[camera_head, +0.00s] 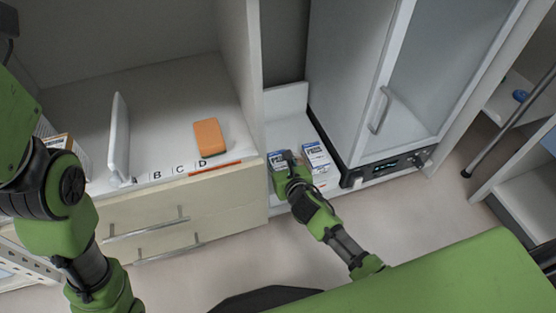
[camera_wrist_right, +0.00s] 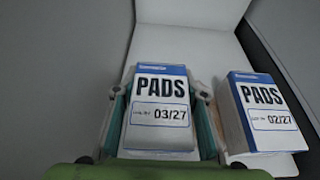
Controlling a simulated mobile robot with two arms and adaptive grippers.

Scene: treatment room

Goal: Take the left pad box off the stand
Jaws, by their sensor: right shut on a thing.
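The left pad box (camera_wrist_right: 161,88) is white and blue, marked PADS 03/27, and sits between the two fingers of my right gripper (camera_wrist_right: 162,125) in the wrist view. The fingers press on its left and right sides, so the gripper is shut on it. In the head view the box (camera_head: 276,156) shows partly past my right gripper (camera_head: 286,164). The white stand (camera_head: 287,98) is under and behind it. I cannot tell whether the box touches the stand. My left arm shows at the left, but its gripper is out of view.
A second pad box (camera_wrist_right: 264,112), marked 02/27, stands close to the right on the stand; it also shows in the head view (camera_head: 316,157). A glass-door cabinet (camera_head: 400,80) is to the right. A drawer unit (camera_head: 190,215) with an orange box (camera_head: 210,137) on top is to the left.

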